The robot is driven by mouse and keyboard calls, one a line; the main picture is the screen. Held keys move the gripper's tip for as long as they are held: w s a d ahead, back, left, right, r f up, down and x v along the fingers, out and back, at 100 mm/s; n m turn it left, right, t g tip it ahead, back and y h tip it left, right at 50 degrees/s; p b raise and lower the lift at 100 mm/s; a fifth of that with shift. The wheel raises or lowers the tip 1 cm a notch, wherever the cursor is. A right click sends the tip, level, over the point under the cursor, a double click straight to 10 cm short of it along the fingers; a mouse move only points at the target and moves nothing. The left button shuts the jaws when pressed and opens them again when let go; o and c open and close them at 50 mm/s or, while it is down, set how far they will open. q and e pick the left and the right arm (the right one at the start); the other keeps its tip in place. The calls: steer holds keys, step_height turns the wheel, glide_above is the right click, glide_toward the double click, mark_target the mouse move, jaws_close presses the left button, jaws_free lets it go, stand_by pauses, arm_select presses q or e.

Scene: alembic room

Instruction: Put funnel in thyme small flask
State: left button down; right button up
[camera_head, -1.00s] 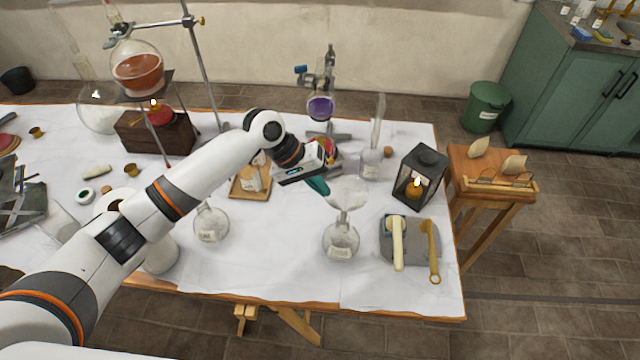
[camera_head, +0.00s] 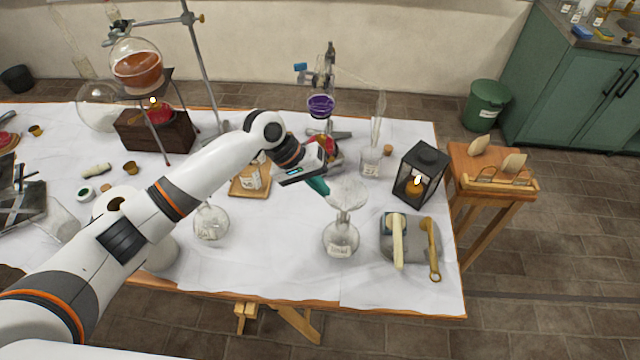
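The clear glass funnel (camera_head: 348,192) is upright, directly above the neck of a round clear flask (camera_head: 341,240) near the table's front edge. Its stem overlaps the flask's mouth in this view, and I cannot tell how deep it sits. The flask has a small pale label, too small to read surely. My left gripper (camera_head: 319,187), with teal fingertips, reaches in from the left and appears shut on the funnel's left rim. A similar round flask (camera_head: 210,223) stands further left, beside my arm. My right gripper is not in view.
A grey slab (camera_head: 410,240) with a pale-handled and a brass tool lies right of the flask. A black lantern (camera_head: 421,172) with a lit candle stands behind it. A narrow-necked flask (camera_head: 370,160) stands further back. White cloth is bare between the two round flasks.

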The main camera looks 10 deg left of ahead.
arm_select(q)
steer(key=shift+f, duration=0.65)
stand_by(0.4)
steer(key=shift+f, duration=1.05)
stand_by(2.3)
steer(key=c, duration=1.6)
jaws_free()
steer(key=shift+o, duration=0.2)
steer(key=shift+r, duration=0.15)
step_height(320, 180, up, 7)
steer(key=p, duration=0.7)
